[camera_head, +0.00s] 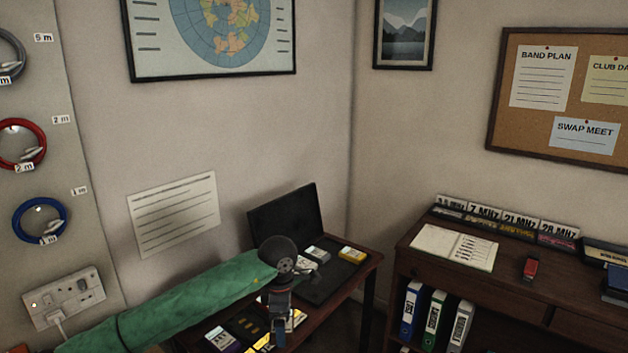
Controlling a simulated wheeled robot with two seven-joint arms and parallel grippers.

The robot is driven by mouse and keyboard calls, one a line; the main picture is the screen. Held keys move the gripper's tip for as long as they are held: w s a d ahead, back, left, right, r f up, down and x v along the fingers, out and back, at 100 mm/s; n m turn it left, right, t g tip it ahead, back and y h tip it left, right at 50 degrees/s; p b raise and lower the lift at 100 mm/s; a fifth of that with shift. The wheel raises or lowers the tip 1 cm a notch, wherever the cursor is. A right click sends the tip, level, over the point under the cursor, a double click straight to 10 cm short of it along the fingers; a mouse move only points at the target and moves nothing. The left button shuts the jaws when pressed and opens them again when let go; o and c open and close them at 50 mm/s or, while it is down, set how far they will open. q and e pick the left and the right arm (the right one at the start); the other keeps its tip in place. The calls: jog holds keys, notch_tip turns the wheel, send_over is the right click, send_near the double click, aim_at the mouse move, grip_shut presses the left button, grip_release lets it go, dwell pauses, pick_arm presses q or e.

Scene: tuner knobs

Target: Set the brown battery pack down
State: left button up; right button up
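My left arm, in a green sleeve, reaches in from the lower left. My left gripper (278,334) hangs over the small dark table (368,268) at bottom centre, pointing down. It is small and dark here, and I cannot tell whether its fingers are open or shut or hold anything. I cannot make out a brown battery pack; it may be hidden by the gripper or arm. An open black case (286,217) stands at the table's back. By it lie a pale pack (318,254) and a yellow pack (352,255). My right gripper is not in view.
Near the gripper lie a white-and-purple box (221,340) and a dark tray (244,326). At right, a wooden desk (410,250) holds an open notebook (453,248) and a small red-and-black device (530,268). Walls close in the corner behind.

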pick_arm(q)
jog(key=m, duration=0.4)
jog(key=d+m, duration=0.1)
jog(key=shift+s+r+m, duration=0.15)
jog(key=shift+r+m, duration=0.15)
jog(key=shift+m, duration=0.1)
jog(key=m, duration=0.4)
jog(key=shift+s+r, duration=0.3)
jog(key=shift+r, duration=0.05)
jog(key=m, duration=0.3)
jog(key=a+m, duration=0.1)
jog(key=shift+s, duration=0.4)
jog(key=m, duration=0.1)
jog(key=a+m, duration=0.1)
jog(key=shift+s+f+m, duration=0.15)
jog(key=shift+s+m, duration=0.25)
jog(key=s+a+f+m, duration=0.1)
jog(key=s+a+f, duration=0.6)
jog(key=a, duration=0.4)
jog(key=shift+s+a+f+m, duration=0.3)
jog(key=shift+a+f+m, duration=0.1)
jog(key=shift+f, duration=0.25)
